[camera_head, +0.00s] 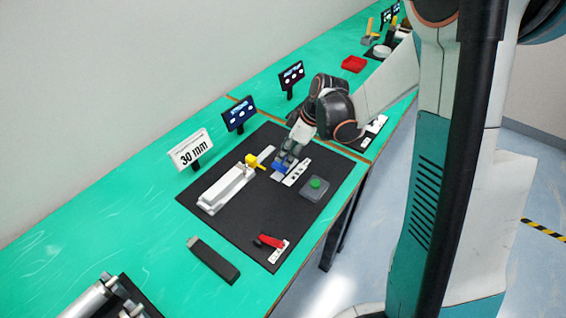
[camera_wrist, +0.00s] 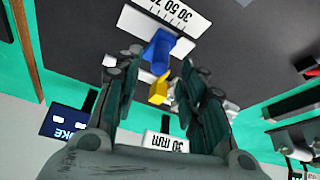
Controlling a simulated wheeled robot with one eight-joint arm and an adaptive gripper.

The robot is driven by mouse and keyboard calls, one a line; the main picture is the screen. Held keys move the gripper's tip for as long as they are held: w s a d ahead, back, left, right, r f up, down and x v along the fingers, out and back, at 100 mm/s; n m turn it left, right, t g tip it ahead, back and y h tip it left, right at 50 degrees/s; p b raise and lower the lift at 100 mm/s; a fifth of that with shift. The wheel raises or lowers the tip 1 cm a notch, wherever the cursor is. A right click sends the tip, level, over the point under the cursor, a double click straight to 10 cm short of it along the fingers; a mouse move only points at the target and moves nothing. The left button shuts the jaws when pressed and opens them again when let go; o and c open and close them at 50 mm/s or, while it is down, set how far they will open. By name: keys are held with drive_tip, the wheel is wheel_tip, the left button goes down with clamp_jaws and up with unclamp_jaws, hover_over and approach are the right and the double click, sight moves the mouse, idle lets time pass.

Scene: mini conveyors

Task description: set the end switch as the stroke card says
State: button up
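The blue end switch (camera_head: 279,168) sits at a white scale strip (camera_head: 298,173) on the black mat. In the wrist view, numbers 30, 50 and part of a 7 show on the scale (camera_wrist: 182,15), beyond the blue switch (camera_wrist: 158,50). I cannot tell which mark it stands at. My gripper (camera_wrist: 161,62) is open, its fingertips apart on either side of the switch; contact is unclear.
A white cylinder (camera_head: 227,187) with a yellow piece (camera_head: 252,160) at its end lies left of the switch. A green button (camera_head: 315,183) and a red lever (camera_head: 269,241) are towards the front. Dark screens (camera_head: 239,115) stand behind. A black-handled tool (camera_head: 214,261) lies left of the mat.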

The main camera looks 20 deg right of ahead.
sight(270, 178)
drive_tip(key=shift+b+x, duration=0.6)
drive_tip(key=shift+x, duration=1.65)
drive_tip(key=shift+d, duration=0.1)
clamp_jaws()
